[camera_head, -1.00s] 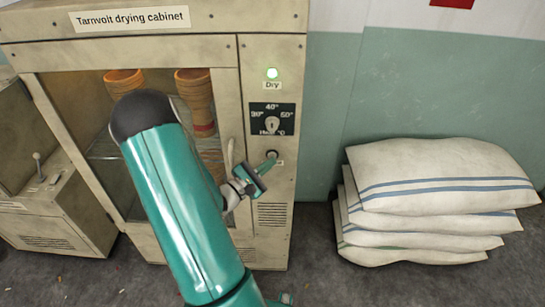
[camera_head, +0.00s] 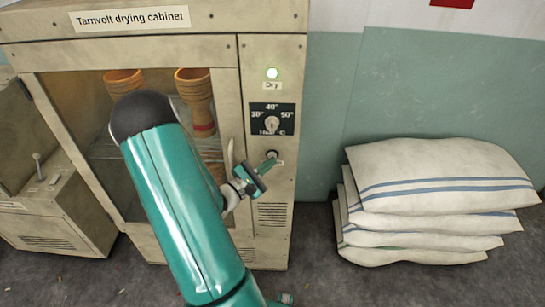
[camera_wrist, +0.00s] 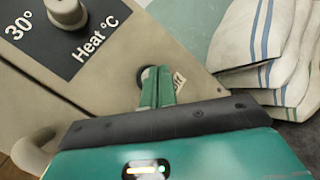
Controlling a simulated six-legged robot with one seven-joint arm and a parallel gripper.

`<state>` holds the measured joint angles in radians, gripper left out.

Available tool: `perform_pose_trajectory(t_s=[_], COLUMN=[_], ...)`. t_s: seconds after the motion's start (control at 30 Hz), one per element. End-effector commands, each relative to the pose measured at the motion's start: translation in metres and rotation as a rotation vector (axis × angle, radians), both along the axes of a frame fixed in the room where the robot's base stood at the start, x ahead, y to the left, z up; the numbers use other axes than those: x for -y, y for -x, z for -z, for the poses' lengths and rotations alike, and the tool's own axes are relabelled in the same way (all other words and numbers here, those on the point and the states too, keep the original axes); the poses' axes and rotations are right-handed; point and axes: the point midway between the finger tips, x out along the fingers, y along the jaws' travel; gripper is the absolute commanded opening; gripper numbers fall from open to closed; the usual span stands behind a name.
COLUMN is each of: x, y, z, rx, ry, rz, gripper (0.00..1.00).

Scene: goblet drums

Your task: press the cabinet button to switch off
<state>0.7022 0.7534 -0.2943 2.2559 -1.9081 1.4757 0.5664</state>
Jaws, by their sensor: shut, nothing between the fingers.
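The drying cabinet (camera_head: 220,60) stands in front of me with a label on top.
Several stacked white sacks (camera_head: 435,190) lie on the floor at the right. Goblet drums (camera_head: 196,100) stand behind the cabinet's glass door. The door handle (camera_head: 230,160) is close to my gripper. A smaller lever machine (camera_head: 40,205) stands at the left.

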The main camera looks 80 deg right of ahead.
Motion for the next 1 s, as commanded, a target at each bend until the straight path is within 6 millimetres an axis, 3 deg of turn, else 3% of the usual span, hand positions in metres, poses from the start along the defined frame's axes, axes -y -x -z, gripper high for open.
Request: perform_pose_trajectory(t_s=[0.37,1.0], x=[0.0089,-0.0001], y=[-0.0024,0.0001], z=[-0.0003,0.0001], rx=[0.0,0.0], ry=[0.0,0.0], rz=[-0.001,0.0], gripper=[0.0,0.0])
